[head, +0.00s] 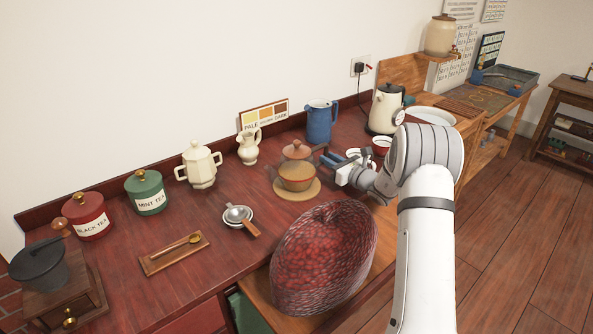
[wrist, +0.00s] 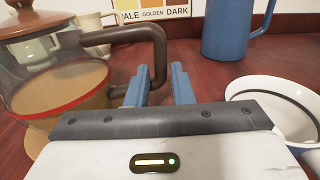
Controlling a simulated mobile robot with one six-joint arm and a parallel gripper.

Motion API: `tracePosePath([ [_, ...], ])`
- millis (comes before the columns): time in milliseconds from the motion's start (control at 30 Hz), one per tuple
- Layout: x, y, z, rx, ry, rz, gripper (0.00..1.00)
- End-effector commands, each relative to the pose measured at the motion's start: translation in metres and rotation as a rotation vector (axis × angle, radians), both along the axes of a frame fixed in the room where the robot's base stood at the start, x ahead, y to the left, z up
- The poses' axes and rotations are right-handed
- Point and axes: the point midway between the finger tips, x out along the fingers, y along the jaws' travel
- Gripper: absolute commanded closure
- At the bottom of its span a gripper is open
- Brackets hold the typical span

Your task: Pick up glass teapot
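The glass teapot (head: 297,178) stands upright on a round tan mat (head: 280,192), with amber liquid inside and a brown lid. In the wrist view the teapot (wrist: 60,88) is at the left, its dark handle reaching right. My gripper (head: 332,162) is at the teapot's right, on the handle side. In the wrist view my gripper (wrist: 160,84) is open, with a gap between its blue fingers. The handle's outer part shows in line with that gap, and the left finger covers part of its lower bend. I cannot tell whether the handle lies between the fingers.
A white cup (wrist: 275,105) is close to my gripper's right. A blue jug (head: 320,121) and cream kettle (head: 385,108) stand behind. A strainer (head: 238,216) lies left of the teapot.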

Motion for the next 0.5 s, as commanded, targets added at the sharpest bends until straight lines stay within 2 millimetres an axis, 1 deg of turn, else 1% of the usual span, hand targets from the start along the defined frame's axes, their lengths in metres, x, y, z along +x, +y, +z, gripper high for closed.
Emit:
tracePosePath([
  [33,0.0001,-0.0006,-0.0002,0.0,0.0,-0.001,0.85],
  [200,-0.0001,-0.0006,-0.0005,-0.001,0.001,-0.001,0.99],
  [233,-0.0001,-0.0006,-0.0005,-0.001,0.001,-0.001,1.0],
  [500,-0.0002,-0.0006,-0.0011,-0.001,0.002,-0.001,1.0],
])
